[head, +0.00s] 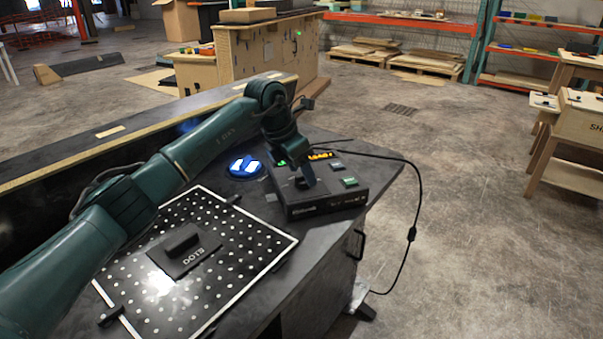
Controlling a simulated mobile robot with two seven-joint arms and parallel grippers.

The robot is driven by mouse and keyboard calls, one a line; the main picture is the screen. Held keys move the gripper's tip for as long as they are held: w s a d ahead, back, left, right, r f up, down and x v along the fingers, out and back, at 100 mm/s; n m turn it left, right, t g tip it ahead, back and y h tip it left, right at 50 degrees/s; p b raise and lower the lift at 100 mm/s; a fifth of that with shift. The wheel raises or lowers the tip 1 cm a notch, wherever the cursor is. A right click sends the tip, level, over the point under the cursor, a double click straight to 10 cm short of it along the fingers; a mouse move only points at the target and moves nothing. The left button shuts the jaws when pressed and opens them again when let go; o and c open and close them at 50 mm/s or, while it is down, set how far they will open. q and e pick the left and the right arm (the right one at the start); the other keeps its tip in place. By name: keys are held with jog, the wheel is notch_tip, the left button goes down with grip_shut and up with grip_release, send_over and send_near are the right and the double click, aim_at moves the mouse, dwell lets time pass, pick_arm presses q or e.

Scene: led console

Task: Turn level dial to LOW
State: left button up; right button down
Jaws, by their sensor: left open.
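The led console is a black box (335,203) on the dark workbench, right of the perforated panel. A lit yellow display (320,155) and small green labels (349,182) show on its top. My left arm reaches in from the left, and my left gripper (306,180) points down over the left part of the console top. The gripper is open, with its fingers at or just above a dark control there. The level dial cannot be made out clearly, and the gripper hides part of the console top. I cannot tell whether the fingers touch anything. My right gripper is not in view.
A perforated panel with a dark block labelled DOTS (183,252) lies on the bench (262,315). A blue-lit round button (245,167) is left of the console. A black cable (417,200) loops off the bench's right side. The floor to the right is open.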

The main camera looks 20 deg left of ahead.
pick_arm(q)
jog(key=shift+w+d+f, duration=0.15)
jog(key=shift+f, duration=0.35)
jog(key=c, duration=1)
